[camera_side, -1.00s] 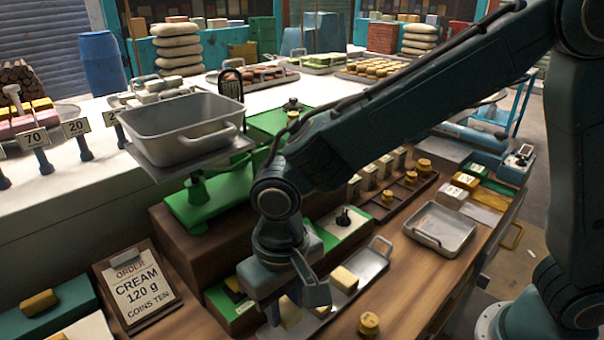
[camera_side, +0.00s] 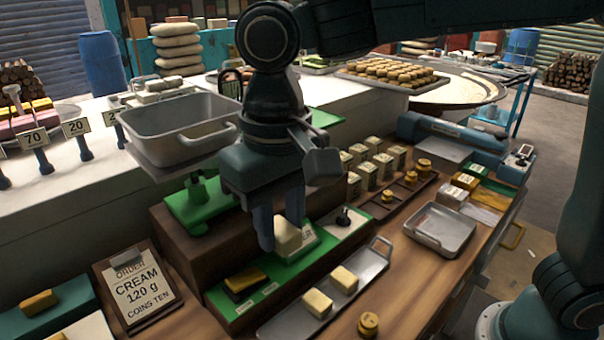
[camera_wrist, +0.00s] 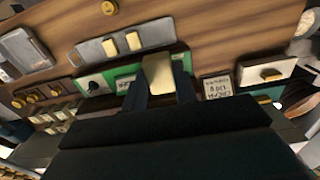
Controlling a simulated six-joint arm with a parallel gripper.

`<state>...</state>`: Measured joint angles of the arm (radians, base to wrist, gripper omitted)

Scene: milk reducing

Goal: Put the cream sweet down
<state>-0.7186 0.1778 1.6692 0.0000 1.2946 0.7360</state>
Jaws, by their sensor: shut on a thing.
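My gripper (camera_side: 277,228) is shut on a cream sweet (camera_side: 288,235), a pale block, and holds it in the air above the green board in front of the scale. In the wrist view the sweet (camera_wrist: 158,75) sits between the two dark fingers (camera_wrist: 160,92). Two more cream sweets (camera_side: 317,302) (camera_side: 344,278) lie on the long metal tray (camera_side: 374,262) below and to the right of my gripper. The scale's grey pan (camera_side: 182,142) stands to the left of my gripper; its inside looks empty.
An order card (camera_side: 138,291) reading cream 120 g stands at the lower left. The green board (camera_side: 240,309) carries a dark and yellow block (camera_side: 246,281). Several brass weights (camera_side: 388,196) and stamped blocks (camera_side: 366,176) stand to the right.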

